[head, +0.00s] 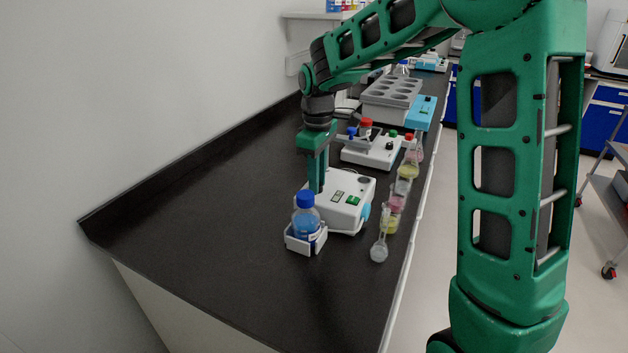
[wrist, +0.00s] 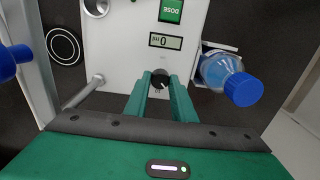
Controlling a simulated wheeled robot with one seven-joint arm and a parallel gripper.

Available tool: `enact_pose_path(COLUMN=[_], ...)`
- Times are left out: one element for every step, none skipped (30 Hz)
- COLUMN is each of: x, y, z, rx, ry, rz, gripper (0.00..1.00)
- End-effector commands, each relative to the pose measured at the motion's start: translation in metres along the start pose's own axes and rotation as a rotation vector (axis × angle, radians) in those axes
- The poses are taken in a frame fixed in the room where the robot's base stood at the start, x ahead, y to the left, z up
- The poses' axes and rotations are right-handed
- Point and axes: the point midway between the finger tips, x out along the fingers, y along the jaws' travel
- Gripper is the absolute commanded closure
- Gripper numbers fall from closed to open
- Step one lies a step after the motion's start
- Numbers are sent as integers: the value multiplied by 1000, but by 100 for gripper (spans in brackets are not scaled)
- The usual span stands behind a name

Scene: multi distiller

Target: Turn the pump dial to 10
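The pump is a white box (head: 352,186) on the black bench, with a green DOSE button (wrist: 171,11) and a small display (wrist: 166,41) that shows a 0, upside down in the wrist view. Its black round dial (wrist: 160,79) has a white pointer mark, and small marks lie around it. My gripper (wrist: 160,82) points down at the pump, its two green fingers parted, one on each side of the dial. I see no clear contact with the dial. In the head view my gripper (head: 318,190) hides the dial.
A blue-capped bottle (head: 305,217) stands in a holder at the pump's near side; it also shows in the wrist view (wrist: 225,75). Several small flasks (head: 379,250) line the bench's right edge. A white stirrer-like device (head: 372,150) and a grey rack (head: 391,92) stand behind.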

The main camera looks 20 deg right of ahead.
Motion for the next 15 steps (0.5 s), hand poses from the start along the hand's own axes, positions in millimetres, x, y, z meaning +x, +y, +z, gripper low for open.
enact_pose_path(x=[0, 0, 0, 0, 0, -1, -1, -1, -1, -1, -1, -1, -1, -1, -1], y=[-4, -2, -1, -1, 0, 0, 0, 0, 0, 0, 1, 1, 1, 1, 1], z=[-4, -3, -2, -2, -2, -2, -1, -1, -1, -1, -1, -1, -1, -1, -1], rx=[-1, 0, 2, 3, 6, 11, 17, 25, 38, 49, 62, 82, 100, 118, 146], ry=[1, 1, 2, 2, 2, 2, 2, 3, 3, 3, 3, 3, 3, 3, 3], rz=[2, 2, 2, 2, 2, 2, 2, 2, 2, 2, 2, 2, 2, 2, 2], gripper=[99, 99, 99, 99, 99, 99, 99, 99, 99, 99, 99, 99, 99, 99, 99])
